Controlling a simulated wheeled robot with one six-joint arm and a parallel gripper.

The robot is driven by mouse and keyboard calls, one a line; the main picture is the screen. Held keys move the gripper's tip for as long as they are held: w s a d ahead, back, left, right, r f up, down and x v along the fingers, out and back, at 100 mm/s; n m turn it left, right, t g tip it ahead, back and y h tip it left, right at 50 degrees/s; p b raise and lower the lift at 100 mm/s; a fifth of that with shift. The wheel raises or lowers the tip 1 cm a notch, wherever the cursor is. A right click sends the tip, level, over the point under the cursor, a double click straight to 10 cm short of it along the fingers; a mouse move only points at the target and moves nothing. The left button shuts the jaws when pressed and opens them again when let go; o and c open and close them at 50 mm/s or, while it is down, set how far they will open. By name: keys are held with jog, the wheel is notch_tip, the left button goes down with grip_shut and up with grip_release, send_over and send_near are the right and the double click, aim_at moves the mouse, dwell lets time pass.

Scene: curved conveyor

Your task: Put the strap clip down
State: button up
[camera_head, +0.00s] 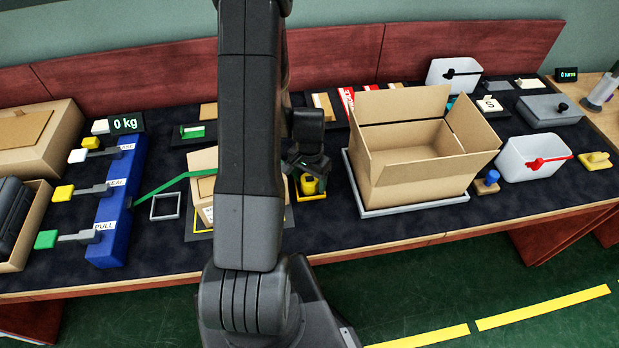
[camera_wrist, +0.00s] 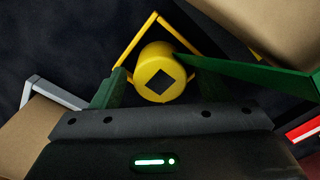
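A yellow round piece with a black diamond on its end (camera_wrist: 160,75), which I take for the strap clip, shows between dark green parts in the wrist view. It also shows as a small yellow piece (camera_head: 310,185) below my gripper (camera_head: 306,163) in the head view. It stands inside or just over a yellow square frame (camera_wrist: 140,38); contact with the surface cannot be made out. My gripper is low over it, and whether the fingers press on it is unclear. A long green strip (camera_wrist: 255,76) runs off to the right. A green strap (camera_head: 160,188) reaches from the blue block to a small carton.
The blue block (camera_head: 115,215) with levers stands left. A small carton (camera_head: 203,180) is close left of my gripper. A big open carton (camera_head: 415,165) on a grey tray stands to its right. White bins (camera_head: 530,158) are farther right. Dark mat is clear in front.

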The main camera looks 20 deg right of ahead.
aim_at(310, 179)
jog(key=shift+r+p, duration=0.7)
jog(key=shift+r, duration=0.25)
notch_tip(310, 179, up, 11)
jog(key=b, duration=0.1)
jog(key=shift+r, duration=0.15)
